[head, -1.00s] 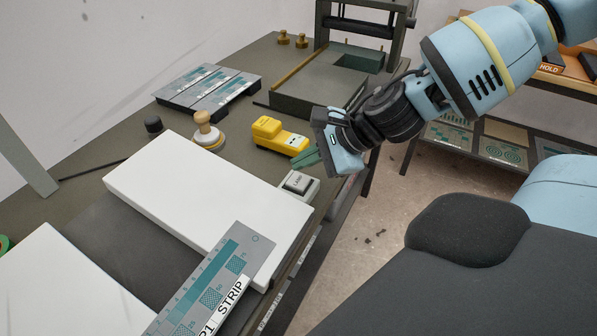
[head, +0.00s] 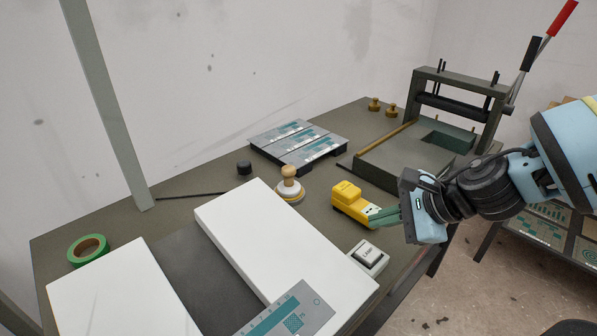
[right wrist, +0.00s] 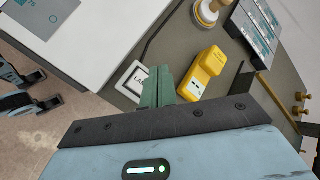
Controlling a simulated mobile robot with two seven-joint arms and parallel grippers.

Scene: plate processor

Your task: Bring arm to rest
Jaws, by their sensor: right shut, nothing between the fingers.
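My right gripper (head: 384,217) is at the right edge of the table, with its green fingers together and nothing between them. Its fingertips are close to a yellow handheld device (head: 352,201) on the table; I cannot tell if they touch it. In the right wrist view the green fingers (right wrist: 157,88) are closed, between the yellow device (right wrist: 203,73) and a grey-white LAMP switch box (right wrist: 133,80). My left gripper is not in view.
White slabs (head: 235,228) and a P1 strip plate (head: 310,318) lie in front. A wooden-handled stamp (head: 290,184), a rack of plates (head: 325,145), a roller press (head: 450,100) and green tape (head: 88,249) are also on the table.

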